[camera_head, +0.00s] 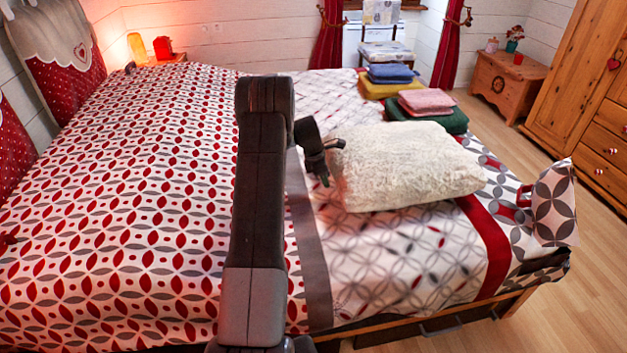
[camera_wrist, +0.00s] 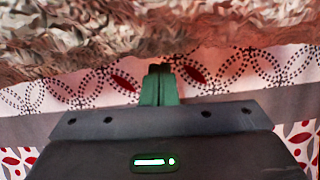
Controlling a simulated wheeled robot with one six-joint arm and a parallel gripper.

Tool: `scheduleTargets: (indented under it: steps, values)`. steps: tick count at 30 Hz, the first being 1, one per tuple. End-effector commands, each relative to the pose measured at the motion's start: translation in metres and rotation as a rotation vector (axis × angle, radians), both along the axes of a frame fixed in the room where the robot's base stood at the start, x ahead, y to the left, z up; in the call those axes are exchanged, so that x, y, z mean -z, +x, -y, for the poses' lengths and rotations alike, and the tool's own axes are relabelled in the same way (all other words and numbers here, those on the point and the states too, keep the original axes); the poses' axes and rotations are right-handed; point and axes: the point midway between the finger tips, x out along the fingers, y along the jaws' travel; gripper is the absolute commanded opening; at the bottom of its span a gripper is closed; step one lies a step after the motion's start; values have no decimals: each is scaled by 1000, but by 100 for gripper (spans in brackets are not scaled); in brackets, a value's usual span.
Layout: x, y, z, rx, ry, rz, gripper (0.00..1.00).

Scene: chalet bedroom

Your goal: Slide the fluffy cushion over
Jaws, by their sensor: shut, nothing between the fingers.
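The fluffy cushion (camera_head: 405,165) is cream-white and lies flat on the bed, right of my gripper in the head view. In the wrist view its shaggy pile (camera_wrist: 150,30) fills the top of the picture. My gripper (camera_head: 332,163) is at the cushion's left edge, low over the bedspread. Its fingers, green in the wrist view (camera_wrist: 160,75), are closed together and empty, with their tips at the cushion's near edge. I cannot tell whether they touch it.
The bed (camera_head: 130,200) has a patterned red, grey and white cover. Folded towels (camera_head: 425,102) are stacked behind the cushion. A patterned bag-like item (camera_head: 553,205) stands at the bed's right corner. Bare bedspread lies in front of the cushion. A wooden chest (camera_head: 507,85) stands beyond.

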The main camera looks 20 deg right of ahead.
Motion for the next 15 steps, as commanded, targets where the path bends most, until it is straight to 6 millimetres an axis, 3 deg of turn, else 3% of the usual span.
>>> scheduleTargets:
  steps: [10,15]
  values:
    - [0,1,-2,0,0,1,0]
    - [0,4,-22,-2,0,0,0]
